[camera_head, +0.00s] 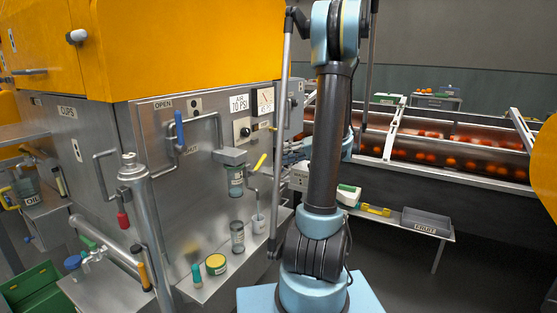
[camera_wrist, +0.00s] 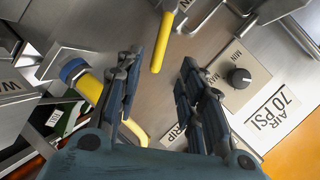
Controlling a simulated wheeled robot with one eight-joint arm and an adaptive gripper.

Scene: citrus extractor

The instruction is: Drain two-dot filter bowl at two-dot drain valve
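A filter bowl (camera_head: 236,181) with dark green-tinted glass hangs under a grey metal block on the steel panel. A valve with a yellow lever (camera_head: 259,163) sits just right of it, above a small pale cup (camera_head: 258,224). A yellow lever (camera_wrist: 160,42) also shows in the wrist view, beyond the gap between my fingers, apart from both. My gripper (camera_wrist: 163,72) is open and empty in front of the panel. I cannot read dot marks on the bowl or valve.
A black knob (camera_wrist: 240,78) and the 70 PSI label (camera_wrist: 275,115) lie right of my fingers. A blue-and-yellow fitting (camera_wrist: 75,72) is close on the left. A jar (camera_head: 237,237) and yellow tin (camera_head: 215,264) stand on the ledge. A blue lever (camera_head: 179,131) is farther left.

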